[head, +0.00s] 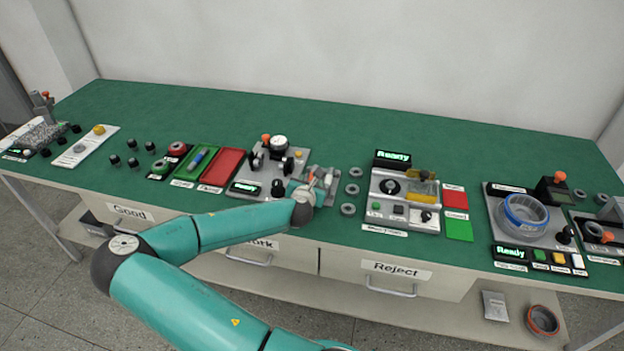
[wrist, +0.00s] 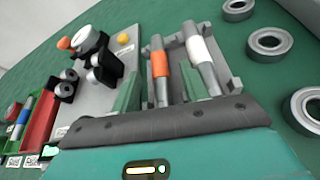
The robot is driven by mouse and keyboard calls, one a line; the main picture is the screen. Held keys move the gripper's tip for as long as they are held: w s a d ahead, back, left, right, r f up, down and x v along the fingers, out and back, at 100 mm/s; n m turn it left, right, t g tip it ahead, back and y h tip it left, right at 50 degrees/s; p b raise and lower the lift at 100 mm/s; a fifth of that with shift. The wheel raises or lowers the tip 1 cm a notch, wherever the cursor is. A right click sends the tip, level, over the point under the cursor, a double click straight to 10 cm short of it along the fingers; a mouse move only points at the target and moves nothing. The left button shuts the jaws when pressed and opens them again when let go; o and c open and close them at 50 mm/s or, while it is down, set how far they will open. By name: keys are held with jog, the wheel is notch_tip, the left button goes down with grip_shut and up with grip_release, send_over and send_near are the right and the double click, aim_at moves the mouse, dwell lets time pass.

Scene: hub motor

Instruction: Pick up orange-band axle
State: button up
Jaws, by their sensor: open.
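The orange-band axle (wrist: 159,67) is a grey metal rod with an orange band. It lies in a grey cradle (wrist: 233,84) beside a white-band axle (wrist: 200,52), which is to its right in the wrist view. My gripper (wrist: 160,88) is open, with one green finger on each side of the orange-band axle's near part. I cannot tell whether the fingers touch it. In the head view my gripper (head: 311,188) is over the cradle at the table's middle, and the arm partly hides the axles.
Loose grey rings (wrist: 270,42) lie right of the cradle. A grey fixture (wrist: 115,70) with black holders and a dial stands close to its left. Red (head: 222,166) and green (head: 197,165) trays lie further left. A grey station (head: 405,200) stands right of the rings. The table's back is clear.

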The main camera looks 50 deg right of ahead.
jog(key=shift+x, duration=1.1)
jog(key=shift+c, duration=0.3)
grip_shut()
jog(key=shift+r, duration=0.1)
